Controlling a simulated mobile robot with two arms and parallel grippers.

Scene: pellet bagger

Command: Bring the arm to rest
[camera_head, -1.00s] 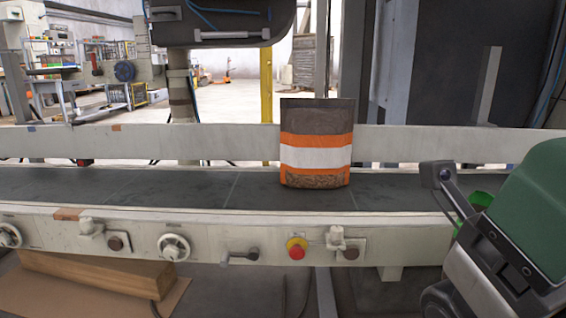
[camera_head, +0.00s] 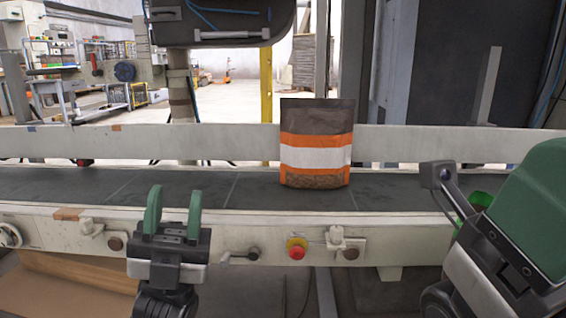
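My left gripper (camera_head: 173,212) shows at the lower left in the head view, in front of the conveyor's near rail. Its two green fingers point up and stand apart with nothing between them. My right arm is at the right edge; part of its gripper (camera_head: 470,210) shows as green finger pieces, mostly hidden behind the arm's own green and grey links. A brown pellet bag (camera_head: 316,155) with orange and white bands stands upright on the belt, apart from both grippers.
The dark conveyor belt (camera_head: 236,190) runs across the view between pale rails. A red stop button (camera_head: 297,252) and several knobs sit on the near rail. A dark machine head (camera_head: 220,22) hangs above. A yellow post (camera_head: 266,85) stands behind.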

